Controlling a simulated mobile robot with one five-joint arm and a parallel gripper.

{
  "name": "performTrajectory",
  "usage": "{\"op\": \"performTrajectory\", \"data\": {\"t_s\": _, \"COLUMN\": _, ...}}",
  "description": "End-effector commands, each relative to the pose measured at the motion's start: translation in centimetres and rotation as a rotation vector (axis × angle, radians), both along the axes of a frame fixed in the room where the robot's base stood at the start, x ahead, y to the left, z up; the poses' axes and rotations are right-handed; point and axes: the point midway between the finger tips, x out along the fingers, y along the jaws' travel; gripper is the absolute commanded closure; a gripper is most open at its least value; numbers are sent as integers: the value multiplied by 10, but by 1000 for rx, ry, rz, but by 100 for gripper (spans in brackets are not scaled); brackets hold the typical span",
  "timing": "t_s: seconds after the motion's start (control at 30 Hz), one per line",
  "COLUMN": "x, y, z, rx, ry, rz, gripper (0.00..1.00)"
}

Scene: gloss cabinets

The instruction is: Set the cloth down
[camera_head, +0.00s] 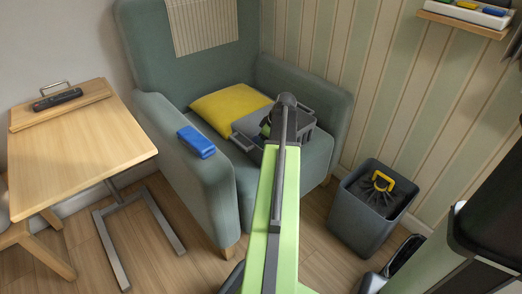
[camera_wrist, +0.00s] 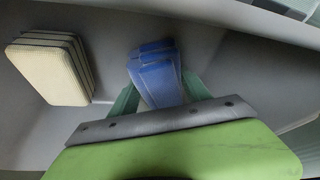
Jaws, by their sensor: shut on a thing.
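A folded blue cloth (camera_wrist: 152,68) is between the green fingertips of my gripper (camera_wrist: 160,90) in the wrist view. My gripper is shut on it. The cloth lies against or just above a grey surface, and I cannot tell whether it touches. In the head view, my arm reaches to a grey caddy (camera_head: 246,126) on the seat of the green armchair (camera_head: 215,190). My arm hides much of the caddy, and the held cloth is hidden there.
A cream block stack (camera_wrist: 48,72) stands left of the cloth. A blue object (camera_head: 196,142) lies on the chair's left armrest, and a yellow cushion (camera_head: 228,106) behind. A wooden table (camera_head: 85,140) is left, a grey bin (camera_head: 362,207) right.

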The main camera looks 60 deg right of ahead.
Motion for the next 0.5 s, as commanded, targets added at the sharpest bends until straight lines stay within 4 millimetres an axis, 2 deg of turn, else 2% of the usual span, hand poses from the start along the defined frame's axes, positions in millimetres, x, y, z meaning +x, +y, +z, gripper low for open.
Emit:
{"op": "performTrajectory", "data": {"t_s": 0.27, "x": 0, "y": 0, "z": -2, "rx": 0, "ry": 0, "rz": -1, "gripper": 84}}
{"op": "performTrajectory", "data": {"t_s": 0.3, "x": 0, "y": 0, "z": -1, "rx": 0, "ry": 0, "rz": -1, "gripper": 42}}
{"op": "performTrajectory", "data": {"t_s": 0.43, "x": -1, "y": 0, "z": -1, "rx": 0, "ry": 0, "rz": -1, "gripper": 25}}
{"op": "performTrajectory", "data": {"t_s": 0.5, "x": -1, "y": 0, "z": -1, "rx": 0, "ry": 0, "rz": -1, "gripper": 22}}
